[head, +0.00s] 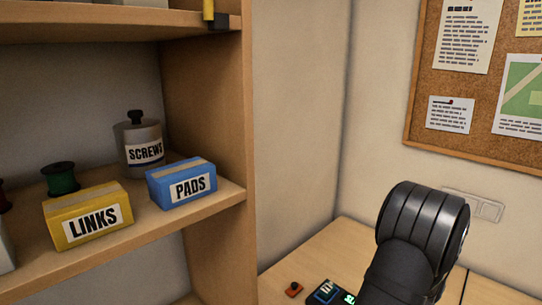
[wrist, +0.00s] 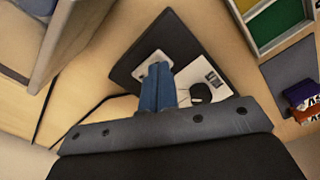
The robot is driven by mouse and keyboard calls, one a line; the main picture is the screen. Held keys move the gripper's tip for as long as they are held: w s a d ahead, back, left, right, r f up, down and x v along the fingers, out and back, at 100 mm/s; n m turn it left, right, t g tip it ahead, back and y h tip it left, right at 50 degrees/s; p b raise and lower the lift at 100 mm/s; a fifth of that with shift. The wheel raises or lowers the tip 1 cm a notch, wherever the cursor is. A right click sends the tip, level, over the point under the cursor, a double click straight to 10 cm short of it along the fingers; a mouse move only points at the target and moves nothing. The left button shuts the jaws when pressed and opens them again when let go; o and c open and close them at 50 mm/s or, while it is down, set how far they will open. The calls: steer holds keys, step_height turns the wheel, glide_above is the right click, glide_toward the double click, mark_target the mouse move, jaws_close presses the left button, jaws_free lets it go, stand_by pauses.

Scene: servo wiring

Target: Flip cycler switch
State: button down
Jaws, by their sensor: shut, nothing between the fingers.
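My gripper (wrist: 158,72) shows in the wrist view with its two blue fingers together and nothing between them. It points at a dark mat or panel (wrist: 136,62). A small white piece (wrist: 146,75) is partly hidden behind the fingertips; I cannot tell whether they touch it. In the head view, a small dark device with a blue face (head: 326,291) and a green lit display (head: 349,297) sits on the desk, partly cut off by the frame and my arm. I cannot make out which part is the cycler switch. My fingers are out of the head view.
A white printed sheet (wrist: 203,82) and a black round thing (wrist: 201,93) lie beside the fingers. An orange-red block (head: 293,289) sits near a wooden shelf (head: 215,203).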

steer(key=shift+f, duration=0.6)
steer(key=shift+r, duration=3.5)
steer(key=shift+f, duration=0.1)
step_height(320, 180, down, 7)
steer(key=shift+r, duration=0.1)
steer(key=shift+r, duration=0.1)
